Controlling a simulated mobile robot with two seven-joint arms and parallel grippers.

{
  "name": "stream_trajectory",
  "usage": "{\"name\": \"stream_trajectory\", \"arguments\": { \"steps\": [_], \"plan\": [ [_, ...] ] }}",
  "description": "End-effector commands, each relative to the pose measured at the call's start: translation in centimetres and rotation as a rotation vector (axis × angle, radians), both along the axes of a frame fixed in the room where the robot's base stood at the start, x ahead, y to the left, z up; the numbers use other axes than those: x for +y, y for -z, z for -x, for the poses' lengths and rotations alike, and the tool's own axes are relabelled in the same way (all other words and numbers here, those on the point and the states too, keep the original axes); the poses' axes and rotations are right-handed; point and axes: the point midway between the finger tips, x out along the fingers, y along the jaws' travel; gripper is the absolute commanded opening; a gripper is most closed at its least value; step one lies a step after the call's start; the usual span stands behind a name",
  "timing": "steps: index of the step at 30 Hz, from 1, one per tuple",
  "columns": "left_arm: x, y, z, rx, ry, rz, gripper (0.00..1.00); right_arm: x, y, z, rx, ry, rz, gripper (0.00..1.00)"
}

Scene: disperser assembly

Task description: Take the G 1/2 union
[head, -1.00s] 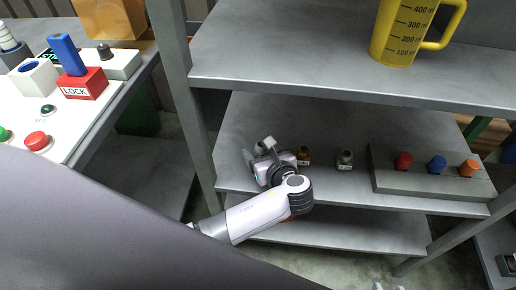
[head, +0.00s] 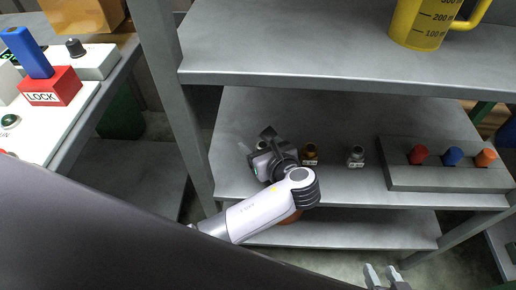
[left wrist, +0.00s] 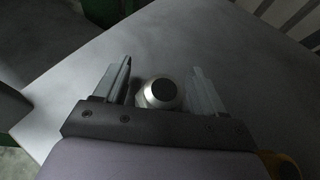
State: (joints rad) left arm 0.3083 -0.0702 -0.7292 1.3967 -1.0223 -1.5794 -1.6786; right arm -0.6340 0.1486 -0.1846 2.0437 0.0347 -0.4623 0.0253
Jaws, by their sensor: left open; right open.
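A silvery round fitting with a dark centre (left wrist: 160,94) stands on the shelf between the spread fingers of my left gripper (left wrist: 160,78) in the left wrist view. The fingers are on either side of it, apart from it. In the head view my left gripper (head: 258,144) is low over the middle shelf and mostly hides this fitting. A brass fitting (head: 310,153) and another silvery fitting (head: 356,156) stand to its right. No size marking is readable, so I cannot tell by label which is the G 1/2 union. My right gripper (head: 385,277) is open and empty at the bottom edge.
A grey block (head: 440,180) with red, blue and orange knobs sits at the shelf's right. The upper shelf (head: 300,60) holds a yellow measuring jug (head: 420,22). A rack post (head: 172,100) stands left of my left arm. A control table with a LOCK box (head: 52,88) is further left.

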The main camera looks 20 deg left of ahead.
Motion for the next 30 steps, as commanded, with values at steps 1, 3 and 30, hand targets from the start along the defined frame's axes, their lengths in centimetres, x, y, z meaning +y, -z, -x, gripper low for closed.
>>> {"name": "stream_trajectory", "arguments": {
  "steps": [1, 3, 30],
  "plan": [
    [-0.2, 0.2, 0.1, -0.001, 0.001, 0.001, 0.70, 0.0, 0.3, 0.0, 0.000, 0.000, 0.000, 0.43],
    [-0.2, 0.2, 0.1, -0.001, 0.001, 0.001, 0.70, 0.0, 0.3, 0.0, 0.000, 0.000, 0.000, 0.43],
    [-0.2, -1.6, 0.1, -0.004, 0.000, 0.001, 0.07, -0.2, -0.3, 0.2, 0.006, -0.004, 0.006, 0.43]
  ]
}}
